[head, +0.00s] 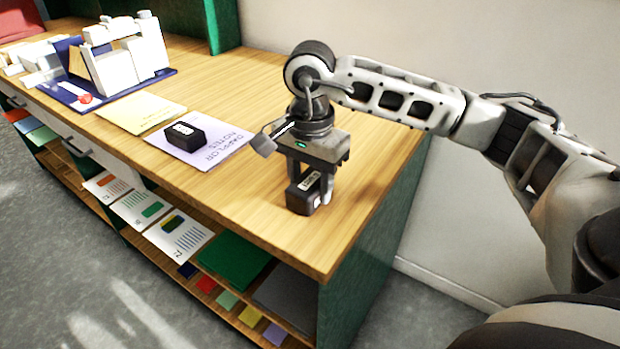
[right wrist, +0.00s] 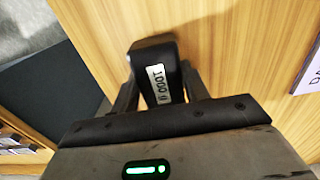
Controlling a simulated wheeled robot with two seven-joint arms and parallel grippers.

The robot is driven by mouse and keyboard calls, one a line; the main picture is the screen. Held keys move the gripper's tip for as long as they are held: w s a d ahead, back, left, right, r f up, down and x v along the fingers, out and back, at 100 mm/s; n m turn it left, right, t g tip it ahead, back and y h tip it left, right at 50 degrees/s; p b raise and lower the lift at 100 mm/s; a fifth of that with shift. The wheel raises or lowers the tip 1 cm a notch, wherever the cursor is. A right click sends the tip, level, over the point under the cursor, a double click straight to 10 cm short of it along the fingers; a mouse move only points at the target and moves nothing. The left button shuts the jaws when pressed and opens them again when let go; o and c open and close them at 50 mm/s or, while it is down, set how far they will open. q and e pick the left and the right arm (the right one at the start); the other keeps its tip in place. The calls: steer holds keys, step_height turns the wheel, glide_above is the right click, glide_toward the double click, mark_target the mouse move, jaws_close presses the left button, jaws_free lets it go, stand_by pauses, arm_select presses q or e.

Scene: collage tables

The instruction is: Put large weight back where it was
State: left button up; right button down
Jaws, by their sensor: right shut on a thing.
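A black block-shaped weight (head: 302,198) with a white label is between the fingers of my right gripper (head: 310,182), which is shut on it. It is at or just above the wooden tabletop near the right front edge; I cannot tell if it touches. In the right wrist view the weight (right wrist: 153,62) sits between the fingers, and its label seems to read 1000 g. A second black weight (head: 185,137) with a white label lies on a lilac paper sheet (head: 222,146) left of my right gripper. My left gripper is not in view.
A yellow sheet (head: 141,112) lies left of the lilac one. A white block model on a blue board (head: 150,85) stands farther left. The wooden tabletop (head: 245,85) is bare behind the sheets. Shelves below hold printed cards (head: 142,208) and a green sheet (head: 232,260).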

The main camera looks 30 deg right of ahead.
mark_target(310, 180)
steer(key=shift+f, duration=0.1)
steer(key=c, duration=0.7)
jaws_free()
step_height(310, 180, up, 12)
steer(key=shift+r, duration=0.2)
